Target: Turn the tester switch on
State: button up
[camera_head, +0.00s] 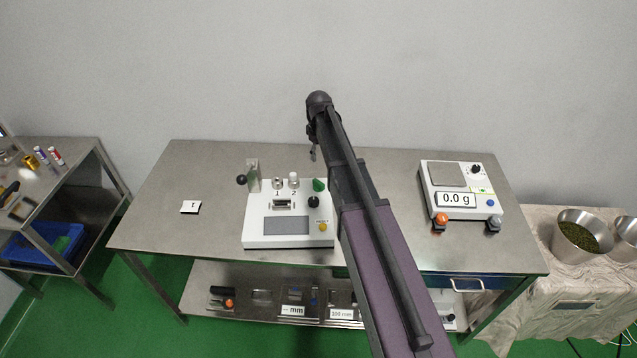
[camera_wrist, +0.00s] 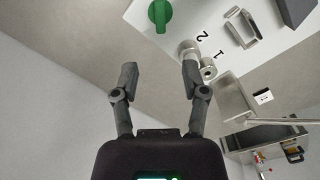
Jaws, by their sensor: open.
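The tester (camera_head: 255,233) is a white box left of the table's middle, with a blank grey display, a yellow button and a black knob (camera_head: 314,202). A green knob (camera_head: 319,185), which looks like the switch, sits at its back right, partly close behind my arm's outline. In the wrist view the green knob (camera_wrist: 160,14) lies beyond my fingertips, near two metal posts marked 1 and 2. My gripper (camera_wrist: 158,78) is open and empty, its fingers apart and not around the knob. In the head view my arm hides most of the gripper.
A lever with a black ball (camera_head: 241,180) stands at the tester's left. A scale (camera_head: 447,176) reading 0.0 g stands on the right of the steel table (camera_head: 190,243). A small card marked T (camera_head: 190,207) lies left. Open tabletop lies between.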

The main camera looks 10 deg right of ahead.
aim_at(319, 182)
jog(key=shift+f, duration=0.1)
dwell(0.3)
notch_tip(319, 182, down, 14)
jog(key=b, duration=1.3)
jog(key=shift+r+b, duration=0.2)
jog(key=shift+b, duration=0.2)
jog(key=shift+c, duration=0.2)
grip_shut()
